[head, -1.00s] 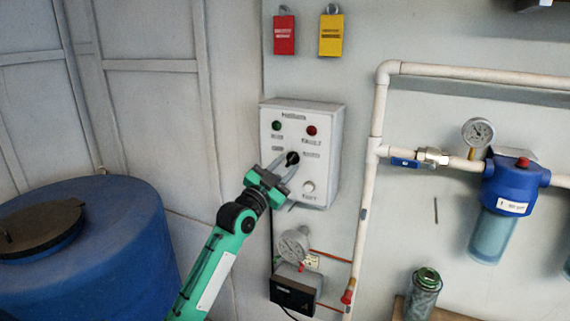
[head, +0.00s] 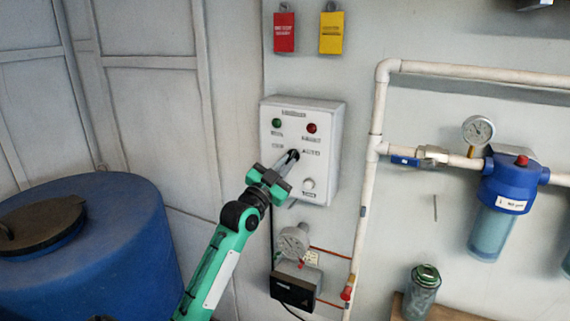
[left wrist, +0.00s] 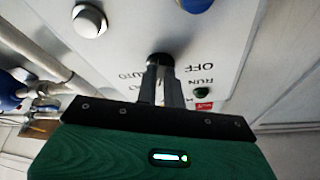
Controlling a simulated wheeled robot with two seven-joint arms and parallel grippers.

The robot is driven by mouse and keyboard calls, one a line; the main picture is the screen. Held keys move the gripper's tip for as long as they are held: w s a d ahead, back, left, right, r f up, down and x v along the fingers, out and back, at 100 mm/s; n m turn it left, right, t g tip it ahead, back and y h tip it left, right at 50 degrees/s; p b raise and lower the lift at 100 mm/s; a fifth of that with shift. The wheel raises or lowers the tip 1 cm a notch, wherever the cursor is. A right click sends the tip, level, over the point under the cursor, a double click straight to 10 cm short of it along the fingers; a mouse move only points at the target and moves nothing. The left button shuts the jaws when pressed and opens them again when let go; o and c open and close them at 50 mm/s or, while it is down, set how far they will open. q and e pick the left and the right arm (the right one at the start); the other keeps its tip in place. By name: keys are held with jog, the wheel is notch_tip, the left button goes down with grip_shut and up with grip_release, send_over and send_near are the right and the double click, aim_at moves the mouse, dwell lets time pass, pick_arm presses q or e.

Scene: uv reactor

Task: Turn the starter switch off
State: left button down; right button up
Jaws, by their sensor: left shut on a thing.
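The grey-white control box (head: 328,125) on the wall carries a green lamp, a red lamp, a black rotary switch and a pale button. My left gripper (head: 292,157) is at the black switch and its fingers are shut on it. In the left wrist view the fingers (left wrist: 164,85) are close together on the black switch knob (left wrist: 160,59), with "OFF" and "AUTO" labels on either side. The fingers hide most of the knob, so I cannot tell its exact setting. My right gripper is not in view.
A blue tank (head: 120,215) stands at the lower left. White pipes (head: 378,110) and a blue filter housing (head: 508,180) are right of the box. A gauge (head: 294,240) and a small black device (head: 292,291) sit below it. Red and yellow tags (head: 331,33) hang above.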

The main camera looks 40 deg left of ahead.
pick_arm(q)
jog(key=n+y+p, duration=0.1)
jog(key=n, duration=0.2)
jog(key=n+y+p, duration=0.1)
jog(key=n, duration=0.2)
jog(key=n+y+p, duration=0.2)
jog(key=shift+w+d+r+n+g, duration=0.1)
jog(key=shift+d+n+g, duration=0.2)
jog(key=shift+d+n, duration=0.1)
jog(key=shift+w+d+n+g+y+p, duration=0.1)
jog(key=shift+n+g+y+p, duration=0.4)
jog(key=shift+n, duration=0.75)
jog(key=shift+s+n+g+y+p, duration=0.1)
jog(key=shift+n+g+y+p, duration=0.15)
jog(key=shift+n+y+p, duration=0.65)
jog(key=shift+w+d+n+g+y+p, duration=0.1)
jog(key=shift+n+g+y+p, duration=0.5)
jog(key=shift+n, duration=0.95)
jog(key=c, duration=1.5)
grip_release()
